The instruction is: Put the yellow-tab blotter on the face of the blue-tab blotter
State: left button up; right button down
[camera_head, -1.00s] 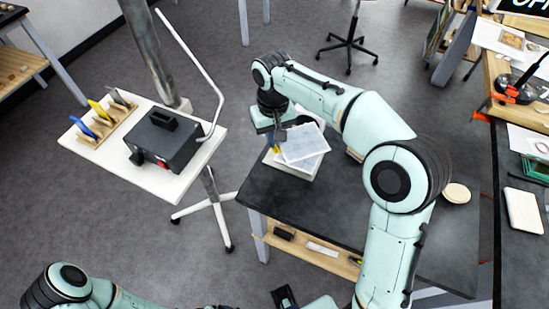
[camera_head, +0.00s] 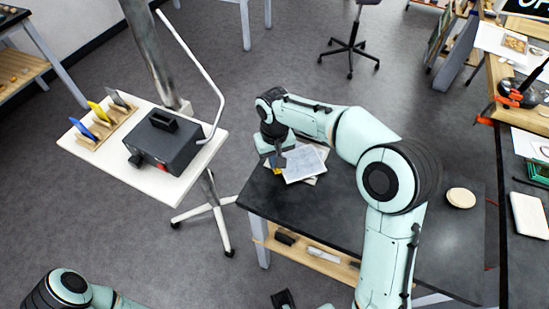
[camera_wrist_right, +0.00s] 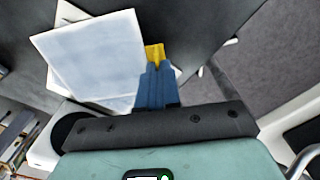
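The yellow-tab blotter is a pale, bluish-white sheet (camera_head: 307,160) with a yellow tab at its left edge in the head view. In the right wrist view the sheet (camera_wrist_right: 92,62) lies to the left, with the yellow tab (camera_wrist_right: 154,51) at the fingertips. My right gripper (camera_head: 276,163) is shut on this tab; its blue fingers (camera_wrist_right: 156,72) show close together. A second white sheet or block shows partly from under the blotter (camera_wrist_right: 68,14). Its own tab is hidden, so I cannot tell if it is the blue-tab blotter.
The dark table (camera_head: 300,207) has free room in front of the sheets. A round beige disc (camera_head: 460,198) lies at its right. A white side table (camera_head: 178,188) at left carries a dark box (camera_head: 165,142) and a wooden rack (camera_head: 108,128) with blue, yellow and grey pieces.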

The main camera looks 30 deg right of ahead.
jog(key=c, duration=1.4)
grip_release()
jog(key=shift+f, duration=0.1)
jog(key=shift+o, duration=0.2)
notch_tip(320, 180, up, 12)
jog(key=p, duration=0.2)
jog(key=shift+r, duration=0.2)
